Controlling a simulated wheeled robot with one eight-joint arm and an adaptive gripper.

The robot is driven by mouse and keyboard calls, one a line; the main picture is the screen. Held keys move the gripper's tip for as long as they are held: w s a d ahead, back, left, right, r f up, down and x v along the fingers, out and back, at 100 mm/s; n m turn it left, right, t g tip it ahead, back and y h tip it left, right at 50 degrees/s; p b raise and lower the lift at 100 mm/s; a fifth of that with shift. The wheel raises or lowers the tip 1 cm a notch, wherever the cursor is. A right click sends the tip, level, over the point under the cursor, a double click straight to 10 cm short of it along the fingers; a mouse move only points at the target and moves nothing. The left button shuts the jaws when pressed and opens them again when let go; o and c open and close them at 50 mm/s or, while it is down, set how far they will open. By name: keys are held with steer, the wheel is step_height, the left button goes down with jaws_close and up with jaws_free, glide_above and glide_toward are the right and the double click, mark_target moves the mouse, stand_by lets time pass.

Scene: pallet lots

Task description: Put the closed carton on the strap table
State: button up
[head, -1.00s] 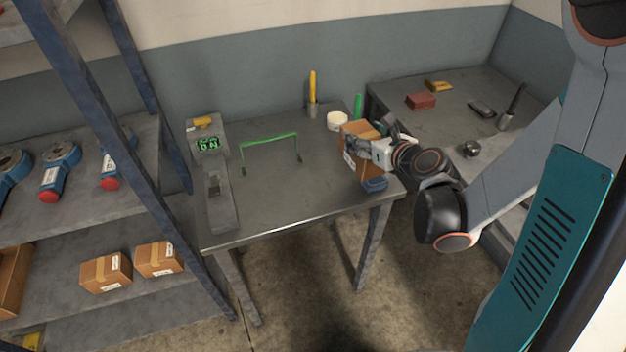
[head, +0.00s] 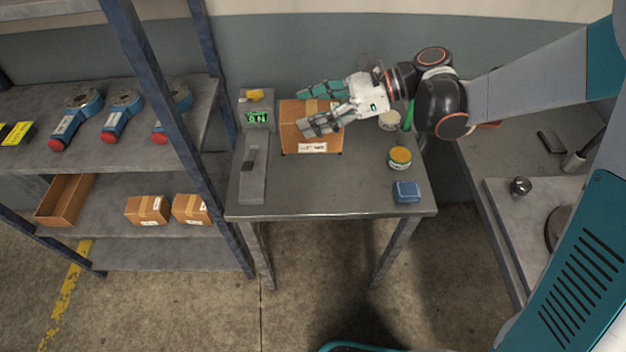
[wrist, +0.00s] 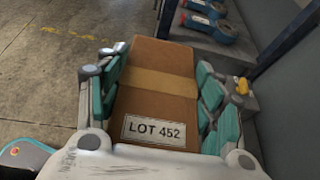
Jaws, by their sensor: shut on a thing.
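The closed carton (head: 296,138) is brown with a tape band; its white label reads LOT 452 in the wrist view (wrist: 150,85). My gripper (head: 318,106) is shut on it, with teal fingers along two opposite sides; they also show in the wrist view (wrist: 158,98). The carton is over the left-middle of the grey strap table (head: 330,192), just right of the slotted grey unit. I cannot tell whether it rests on the top or hangs slightly above. The green strap frame is hidden behind the carton and gripper.
A grey unit with a lit green display (head: 257,117) stands left of the carton. A round yellow-topped tin (head: 399,158) and blue block (head: 407,192) sit at the table's right. The front middle of the table is clear.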

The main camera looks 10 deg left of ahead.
step_height(320, 180, down, 19)
steer(key=b, duration=0.6)
steer(key=shift+f+b, duration=0.15)
steer(key=shift+b, duration=0.25)
steer(key=shift+f, duration=0.1)
steer(key=o, duration=1.4)
steer(key=shift+d+r, duration=0.1)
steer(key=shift+r, duration=0.1)
steer(key=p+v, duration=0.4)
steer(key=v, duration=0.7)
steer(key=shift+w+d+r, duration=0.1)
steer(key=shift+d+r, duration=0.05)
steer(key=shift+d, duration=0.2)
steer(key=shift+r, duration=0.1)
